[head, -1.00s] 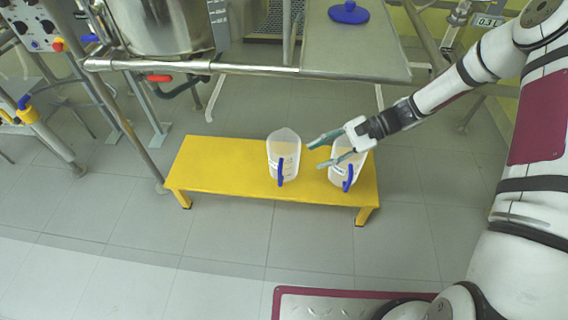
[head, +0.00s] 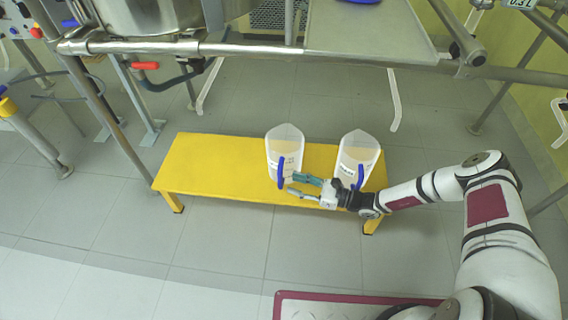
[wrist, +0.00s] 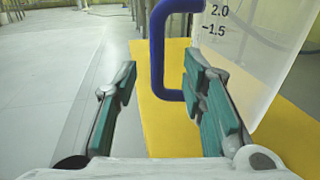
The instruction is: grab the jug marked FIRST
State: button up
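Two translucent white jugs with blue handles stand upright on a yellow bench (head: 215,170). The left jug (head: 285,148) has its blue handle (head: 281,172) facing the front. The right jug (head: 358,152) stands a short way to its right, beyond my arm. Both carry small labels, but I cannot read the word FIRST on either. My gripper (head: 293,185) is open and empty at the left jug's handle. In the wrist view, the handle (wrist: 157,55) shows between the open fingers, and the right finger hides part of its lower end. The jug body (wrist: 255,50) with its scale marks is on the right.
A steel frame and shelf (head: 370,35) stand behind the bench, with a steel vessel (head: 150,15) at the upper left. The bench's left half is bare. The tiled floor (head: 130,235) in front is clear.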

aim_at(280, 180)
jog(key=b+x, duration=0.2)
jog(key=x, duration=0.3)
jog(key=shift+s+a+f, duration=0.1)
jog(key=shift+a+f, duration=0.1)
jog(key=shift+a, duration=0.2)
jog(key=shift+a+r, duration=0.1)
jog(key=shift+a, duration=0.2)
grip_shut()
